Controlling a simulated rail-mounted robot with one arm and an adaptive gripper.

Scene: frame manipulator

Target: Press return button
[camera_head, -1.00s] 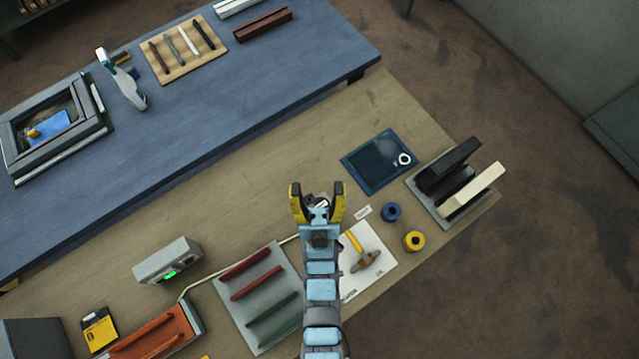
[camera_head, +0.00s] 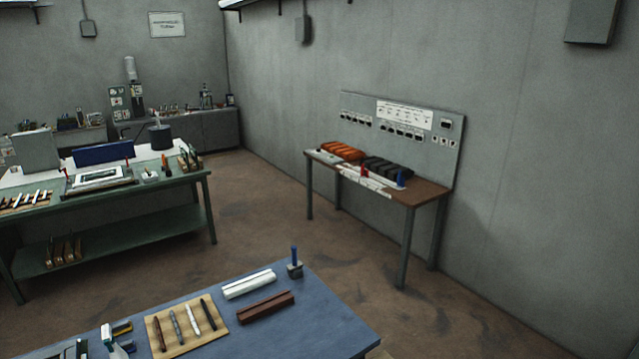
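I cannot make out a button marked as return. A wall-side table (camera_head: 432,191) at the right has an upright grey panel (camera_head: 455,140) with a white label sheet and several small dark fittings, too small to read. A small block with a blue upright handle (camera_head: 294,263) stands at the far corner of the near blue table. My gripper is not in view.
The near blue table (camera_head: 325,318) holds a wooden tool tray (camera_head: 179,343), a white bar (camera_head: 249,284) and a brown bar (camera_head: 265,307). A green workbench (camera_head: 150,193) with a frame and tools stands at left. Brown floor (camera_head: 270,215) lies clear between the tables.

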